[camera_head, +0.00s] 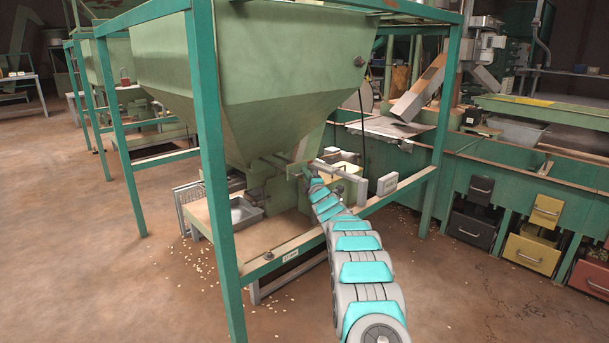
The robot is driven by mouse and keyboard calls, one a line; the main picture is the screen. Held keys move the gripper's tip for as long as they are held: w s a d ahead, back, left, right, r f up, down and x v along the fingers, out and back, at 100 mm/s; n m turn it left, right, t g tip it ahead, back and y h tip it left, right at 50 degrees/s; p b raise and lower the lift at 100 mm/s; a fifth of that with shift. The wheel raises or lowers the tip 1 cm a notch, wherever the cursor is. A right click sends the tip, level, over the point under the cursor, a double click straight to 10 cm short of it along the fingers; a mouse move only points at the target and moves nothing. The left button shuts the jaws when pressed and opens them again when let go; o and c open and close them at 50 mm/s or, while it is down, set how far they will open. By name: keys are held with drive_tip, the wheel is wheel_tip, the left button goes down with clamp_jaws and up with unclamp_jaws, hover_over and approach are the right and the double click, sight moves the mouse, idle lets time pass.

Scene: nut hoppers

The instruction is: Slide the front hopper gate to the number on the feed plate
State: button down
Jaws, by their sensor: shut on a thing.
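The front hopper (255,85) is a large green funnel in a teal frame. My arm reaches up from the bottom of the view to the hopper outlet. My gripper (307,173) is small and partly hidden there, shut at the gate hardware under the hopper. A pale grey bar (342,171), seemingly part of the gate slide, runs to the right from my gripper. A small white label plate (290,256) is on the front rail; its marking is too small to read. I cannot make out the feed plate's number or the gate's exact position.
Teal frame posts (215,165) stand left and right of the outlet. A metal tray (243,212) sits on the wooden shelf below. A pale block (387,184) is on the right rail. Drawers (473,225) line the right bench. Scattered nuts lie on the floor.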

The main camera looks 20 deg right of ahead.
drive_tip(key=shift+s+d+b, duration=0.2)
drive_tip(key=shift+s+b, duration=0.1)
drive_tip(key=shift+s, duration=0.25)
drive_tip(key=shift+s+d+b, duration=0.2)
drive_tip(key=shift+s+b, duration=0.1)
drive_tip(key=shift+s, duration=0.2)
drive_tip(key=c, duration=0.9)
unclamp_jaws()
drive_tip(key=shift+s+a+f, duration=0.1)
drive_tip(key=shift+s+f, duration=0.15)
drive_tip(key=shift+s, duration=1)
drive_tip(key=shift+s+a+f, duration=0.1)
drive_tip(key=shift+s+f, duration=0.1)
drive_tip(key=shift+s, duration=1.1)
drive_tip(key=shift+s+f, duration=0.25)
drive_tip(key=shift+s, duration=1)
